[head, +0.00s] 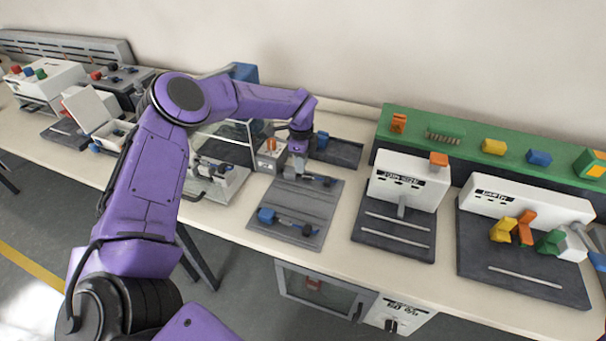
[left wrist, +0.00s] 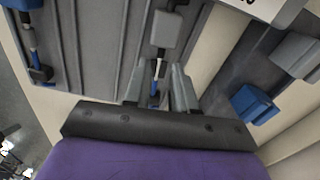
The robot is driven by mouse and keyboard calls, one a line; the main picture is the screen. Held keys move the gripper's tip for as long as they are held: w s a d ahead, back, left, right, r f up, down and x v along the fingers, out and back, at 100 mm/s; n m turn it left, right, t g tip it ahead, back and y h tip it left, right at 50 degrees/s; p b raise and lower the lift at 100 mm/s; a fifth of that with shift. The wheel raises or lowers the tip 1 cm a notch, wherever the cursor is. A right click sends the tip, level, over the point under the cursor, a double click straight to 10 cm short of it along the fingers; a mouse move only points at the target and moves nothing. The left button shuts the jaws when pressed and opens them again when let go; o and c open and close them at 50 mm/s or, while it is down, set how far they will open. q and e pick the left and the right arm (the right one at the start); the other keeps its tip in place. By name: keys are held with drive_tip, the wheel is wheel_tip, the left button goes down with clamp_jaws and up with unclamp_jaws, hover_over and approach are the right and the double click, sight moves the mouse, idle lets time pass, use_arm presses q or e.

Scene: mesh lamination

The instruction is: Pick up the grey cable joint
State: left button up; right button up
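The grey cable joint lies on a grey ribbed tray (head: 270,239). In the left wrist view its grey block (left wrist: 165,32) is beyond the fingers, and its thin cable runs back between them. In the head view the joint (head: 327,181) is partly hidden by my gripper. My left gripper (head: 300,172) points down over it. In the left wrist view its two fingers (left wrist: 158,88) stand apart, one each side of the cable, with gaps visible. A second joint with a blue block (head: 266,215) lies on the nearer part of the tray. My right gripper is not in view.
A dark tray with a blue block (head: 321,140) stands behind. A white machine (head: 403,190) on a dark base stands to the right, with another machine (head: 520,210) beyond it. A green shelf (head: 465,147) runs along the wall. A glass-walled unit (head: 215,175) stands to the left.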

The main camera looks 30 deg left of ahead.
sight(302, 175)
use_arm(q)
wheel_tip(302, 175, down, 4)
drive_tip(key=shift+f+p, duration=0.1)
drive_tip(key=shift+p, duration=0.8)
drive_tip(key=shift+w+d+f, duration=0.1)
drive_tip(key=shift+w+f, duration=0.05)
drive_tip(key=shift+f, duration=0.1)
clamp_jaws()
drive_tip(key=shift+r, duration=0.1)
